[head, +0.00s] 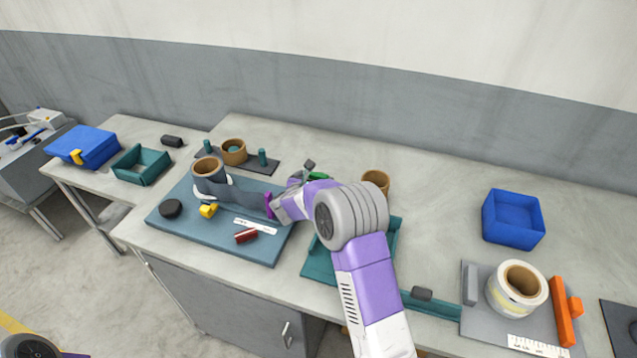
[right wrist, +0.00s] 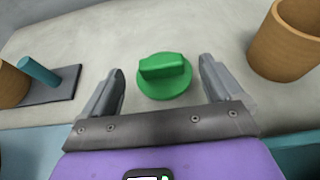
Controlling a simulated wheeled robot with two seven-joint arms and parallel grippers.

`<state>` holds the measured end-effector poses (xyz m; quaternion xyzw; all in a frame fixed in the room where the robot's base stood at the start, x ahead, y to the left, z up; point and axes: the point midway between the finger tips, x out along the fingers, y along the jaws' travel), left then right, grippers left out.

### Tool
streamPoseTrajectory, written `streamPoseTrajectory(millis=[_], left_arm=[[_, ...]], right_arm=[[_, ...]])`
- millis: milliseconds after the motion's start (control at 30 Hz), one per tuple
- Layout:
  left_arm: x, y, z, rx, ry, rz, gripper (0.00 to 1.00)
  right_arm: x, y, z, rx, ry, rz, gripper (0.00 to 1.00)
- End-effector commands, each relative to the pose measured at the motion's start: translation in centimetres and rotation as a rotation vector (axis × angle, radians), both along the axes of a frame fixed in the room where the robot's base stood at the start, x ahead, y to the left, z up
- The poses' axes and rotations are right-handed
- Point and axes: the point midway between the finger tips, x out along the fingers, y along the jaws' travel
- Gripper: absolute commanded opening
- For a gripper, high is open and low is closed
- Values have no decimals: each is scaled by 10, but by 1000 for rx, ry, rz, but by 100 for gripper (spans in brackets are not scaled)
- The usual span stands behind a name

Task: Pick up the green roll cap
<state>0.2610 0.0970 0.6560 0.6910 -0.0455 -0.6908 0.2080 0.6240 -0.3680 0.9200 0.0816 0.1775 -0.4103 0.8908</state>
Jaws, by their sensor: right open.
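The green roll cap (right wrist: 164,76) is a round disc with a raised grip bar, lying on the grey table top. In the right wrist view it sits between and just beyond the fingertips of my right gripper (right wrist: 160,78), which is open and empty. In the head view only a sliver of the green cap (head: 319,177) shows behind my right gripper (head: 300,176). My right arm covers much of the area around it. At the bottom left of the head view a dark round part of my left arm shows, but the left gripper itself is not visible.
A brown cardboard core (head: 376,181) stands to the right of the cap; it also shows in the right wrist view (right wrist: 290,40). A dark plate with teal pegs (head: 262,158) lies to the left. A blue bin (head: 513,220) and a white roll (head: 517,290) stand further right.

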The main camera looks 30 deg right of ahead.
Motion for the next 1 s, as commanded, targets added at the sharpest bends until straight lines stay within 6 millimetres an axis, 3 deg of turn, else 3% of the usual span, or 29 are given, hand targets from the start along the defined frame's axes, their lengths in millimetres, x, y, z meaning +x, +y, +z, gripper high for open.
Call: streamPoseTrajectory(millis=[333, 667, 1000], left_arm=[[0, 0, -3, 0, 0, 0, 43], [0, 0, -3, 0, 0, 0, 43], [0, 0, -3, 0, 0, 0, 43]], right_arm=[[26, -31, -20, 0, 1, -2, 94], [29, -35, -22, 0, 0, -1, 92], [29, -35, -22, 0, 0, -1, 40]])
